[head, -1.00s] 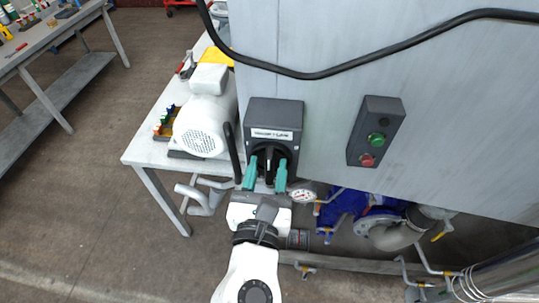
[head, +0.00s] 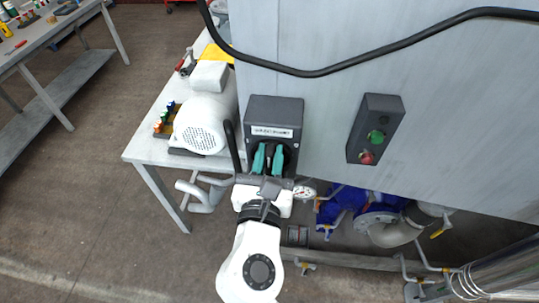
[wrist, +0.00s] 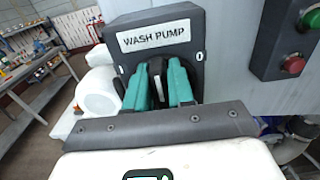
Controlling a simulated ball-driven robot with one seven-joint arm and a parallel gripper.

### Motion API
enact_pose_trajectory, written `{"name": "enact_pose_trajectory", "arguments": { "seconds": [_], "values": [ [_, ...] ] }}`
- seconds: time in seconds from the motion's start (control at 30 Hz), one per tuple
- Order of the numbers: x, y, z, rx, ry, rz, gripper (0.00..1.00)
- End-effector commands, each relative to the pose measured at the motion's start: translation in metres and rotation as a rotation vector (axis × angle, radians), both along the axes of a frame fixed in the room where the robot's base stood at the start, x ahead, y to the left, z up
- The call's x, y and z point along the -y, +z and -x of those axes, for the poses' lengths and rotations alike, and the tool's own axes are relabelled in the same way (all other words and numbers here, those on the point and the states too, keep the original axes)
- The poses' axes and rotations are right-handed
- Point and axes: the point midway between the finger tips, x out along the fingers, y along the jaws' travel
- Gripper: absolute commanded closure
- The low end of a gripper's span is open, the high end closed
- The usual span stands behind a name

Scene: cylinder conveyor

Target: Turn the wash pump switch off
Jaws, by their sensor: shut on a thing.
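The wash pump switch is a dark grey box (head: 273,112) on the front of the grey cabinet. In the wrist view its white label reads WASH PUMP on the box (wrist: 190,52). My gripper (head: 267,157) is at the front of the box, its two teal fingers close together. It also shows in the wrist view (wrist: 158,82), with a dark handle (wrist: 157,92) between the fingers. The fingers are shut on this handle and hide most of it, so its exact angle is hard to tell.
A control box with a green button (head: 376,136) and a red button (head: 367,157) is to the right. A white motor (head: 203,124) stands on the table at left. A black cable (head: 320,74) crosses the cabinet. Blue pumps and pipes (head: 345,208) lie below right.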

Motion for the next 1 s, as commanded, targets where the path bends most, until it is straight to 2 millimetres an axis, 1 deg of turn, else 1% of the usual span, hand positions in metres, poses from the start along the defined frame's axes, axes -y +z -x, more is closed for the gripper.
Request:
{"name": "enact_pose_trajectory", "arguments": {
  "seconds": [0.27,0.47,0.67,1.0],
  "values": [
    [0.000,0.000,0.000,0.000,0.000,-0.006,1.00],
    [0.002,0.000,0.000,0.002,0.000,-0.058,1.00],
    [0.006,-0.001,0.000,0.007,-0.001,-0.185,1.00],
    [0.014,-0.005,0.001,0.019,-0.001,-0.499,1.00]
  ]
}}
